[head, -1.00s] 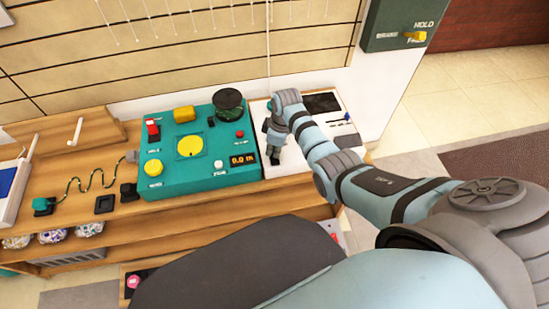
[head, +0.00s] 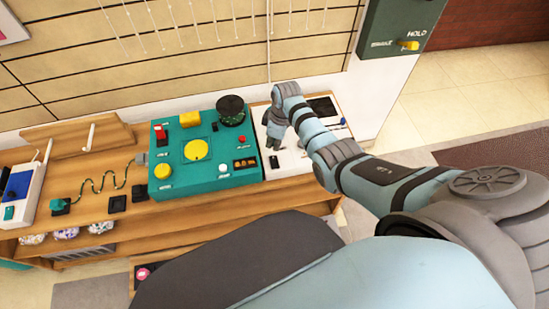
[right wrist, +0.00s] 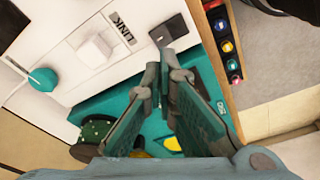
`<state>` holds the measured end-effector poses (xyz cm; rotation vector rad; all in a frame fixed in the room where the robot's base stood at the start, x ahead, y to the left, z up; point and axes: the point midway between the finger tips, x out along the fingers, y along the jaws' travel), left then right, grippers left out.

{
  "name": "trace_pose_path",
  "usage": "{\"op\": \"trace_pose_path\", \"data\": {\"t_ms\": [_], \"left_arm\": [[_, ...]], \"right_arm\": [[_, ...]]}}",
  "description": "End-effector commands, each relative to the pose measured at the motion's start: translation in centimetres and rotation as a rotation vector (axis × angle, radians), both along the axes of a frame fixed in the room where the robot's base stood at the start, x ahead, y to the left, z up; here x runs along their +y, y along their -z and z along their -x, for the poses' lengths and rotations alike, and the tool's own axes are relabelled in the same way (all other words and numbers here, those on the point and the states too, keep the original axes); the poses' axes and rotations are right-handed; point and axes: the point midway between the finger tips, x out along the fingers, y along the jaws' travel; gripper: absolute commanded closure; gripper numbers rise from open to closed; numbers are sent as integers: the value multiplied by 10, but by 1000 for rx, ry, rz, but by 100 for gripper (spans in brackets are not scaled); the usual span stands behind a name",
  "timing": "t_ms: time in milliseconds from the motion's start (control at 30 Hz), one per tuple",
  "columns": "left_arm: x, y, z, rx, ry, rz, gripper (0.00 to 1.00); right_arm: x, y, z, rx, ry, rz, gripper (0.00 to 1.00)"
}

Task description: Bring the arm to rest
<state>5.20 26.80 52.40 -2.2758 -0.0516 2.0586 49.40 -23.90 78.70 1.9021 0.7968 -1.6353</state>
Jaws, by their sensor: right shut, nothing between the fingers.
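My right arm (head: 385,185) reaches in from the right in the head view. Its gripper (head: 273,152) hangs over the white panel (head: 297,162) at the right end of the wooden counter, just right of the teal console (head: 208,182). In the right wrist view the right gripper (right wrist: 165,72) has its fingertips together, with nothing between them. The white panel (right wrist: 62,50) and part of the teal console (right wrist: 118,100) lie beyond the fingers. My left gripper is not in view.
The console carries a dark round dial (head: 231,110), a red switch (head: 160,132) and yellow buttons. A white device (head: 25,190) stands at the counter's left end. A green box with a yellow lever (head: 409,45) is on the wall at upper right.

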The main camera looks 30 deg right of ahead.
Motion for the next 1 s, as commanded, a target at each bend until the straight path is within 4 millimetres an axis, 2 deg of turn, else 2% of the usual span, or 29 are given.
{"op": "trace_pose_path", "data": {"t_ms": [367,467,567,700,800,1000], "left_arm": [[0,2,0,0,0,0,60],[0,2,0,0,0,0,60],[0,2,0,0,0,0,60],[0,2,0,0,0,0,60],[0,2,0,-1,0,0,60],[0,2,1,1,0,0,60]], "right_arm": [[0,3,1,1,1,1,100],[-1,9,11,-2,26,9,100],[-5,23,40,-17,106,31,100],[-8,31,110,-59,281,61,100],[-8,23,152,-90,382,66,100],[-6,-3,215,-136,532,58,100]]}}
